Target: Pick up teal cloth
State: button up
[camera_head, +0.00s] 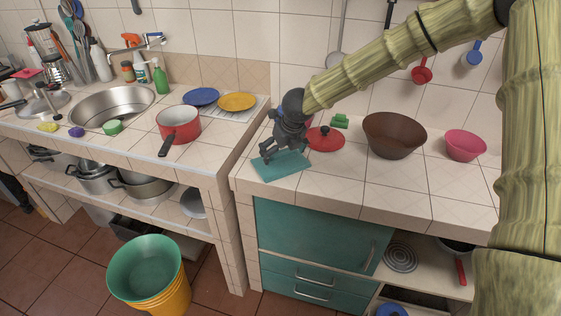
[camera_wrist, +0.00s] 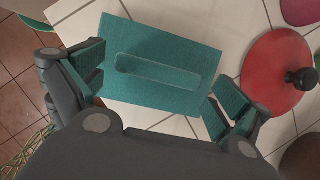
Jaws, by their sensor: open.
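The teal cloth (camera_head: 281,166) is a flat rectangle lying on the tiled counter near its front left corner. In the wrist view the cloth (camera_wrist: 158,92) shows a long rounded slot shape in its middle. My gripper (camera_head: 276,157) is directly over the cloth, pointing down. In the wrist view my gripper (camera_wrist: 155,90) is open, with one finger at the left end of the cloth and the other at the right end. I cannot tell whether the fingertips touch the cloth or the counter.
A red lid (camera_head: 325,140) with a dark knob lies just right of the cloth. A green sponge-like block (camera_head: 340,121), a brown bowl (camera_head: 394,135) and a pink bowl (camera_head: 465,146) stand further right. The counter's front edge (camera_head: 300,200) is close to the cloth.

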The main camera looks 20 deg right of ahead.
aim_at(282, 155)
jog(key=shift+w+f, duration=0.25)
jog(key=shift+f, duration=0.35)
jog(key=c, duration=0.8)
jog(key=shift+o, duration=0.2)
jog(key=shift+r, duration=0.1)
notch_tip(282, 155, up, 10)
jog(key=shift+b, duration=0.45)
